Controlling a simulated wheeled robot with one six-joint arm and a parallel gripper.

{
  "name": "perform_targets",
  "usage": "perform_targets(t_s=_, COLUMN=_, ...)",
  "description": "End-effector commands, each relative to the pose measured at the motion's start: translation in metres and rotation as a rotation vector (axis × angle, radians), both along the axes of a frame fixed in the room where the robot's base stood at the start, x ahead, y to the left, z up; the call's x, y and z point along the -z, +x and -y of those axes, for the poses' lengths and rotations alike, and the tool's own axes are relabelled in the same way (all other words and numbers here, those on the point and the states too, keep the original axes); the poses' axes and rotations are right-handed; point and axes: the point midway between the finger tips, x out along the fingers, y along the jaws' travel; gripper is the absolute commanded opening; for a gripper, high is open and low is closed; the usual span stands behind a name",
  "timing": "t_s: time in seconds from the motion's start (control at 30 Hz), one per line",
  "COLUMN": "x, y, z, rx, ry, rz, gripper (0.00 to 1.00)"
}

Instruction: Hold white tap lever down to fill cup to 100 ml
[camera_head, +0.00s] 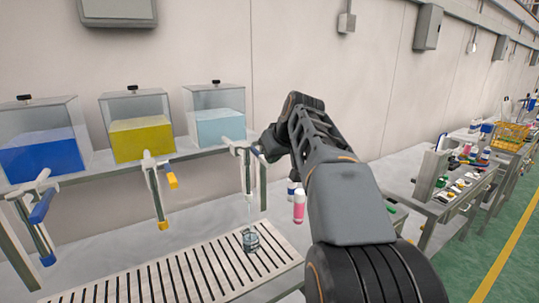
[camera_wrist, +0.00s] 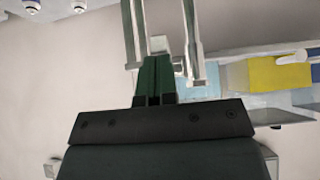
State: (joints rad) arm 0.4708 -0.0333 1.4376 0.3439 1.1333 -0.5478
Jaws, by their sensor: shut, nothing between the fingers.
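The light blue tank (camera_head: 220,125) is the right one of three on the shelf. Its white tap (camera_head: 238,148) has a spout hanging over the drain grate. My gripper (camera_head: 262,152) is shut and empty, right at this tap; it hides most of the white lever, and I cannot tell how far down the lever is. A small clear cup (camera_head: 250,241) stands upright on the slatted grate (camera_head: 200,270) below the spout. A faint thin stream seems to run down into it. Its level is too small to read. In the wrist view, my shut fingers (camera_wrist: 155,70) are close to white tap parts (camera_wrist: 160,45).
A blue tank (camera_head: 42,150) and a yellow tank (camera_head: 140,138) stand to the left, with a blue lever (camera_head: 42,207) and a yellow lever (camera_head: 172,180). A pink bottle (camera_head: 299,207) stands right of the grate, beside my arm. The grate is otherwise clear.

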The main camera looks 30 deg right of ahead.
Motion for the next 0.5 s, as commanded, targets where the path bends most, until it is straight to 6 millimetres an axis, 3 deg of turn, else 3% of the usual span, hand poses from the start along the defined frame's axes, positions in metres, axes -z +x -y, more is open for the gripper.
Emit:
perform_targets(t_s=0.2, x=-0.032, y=-0.032, z=0.000, rx=0.001, ry=-0.002, rz=0.005, gripper=0.00)
perform_targets(t_s=0.5, x=-0.060, y=-0.059, z=0.000, rx=-0.002, ry=-0.002, rz=0.003, gripper=0.00)
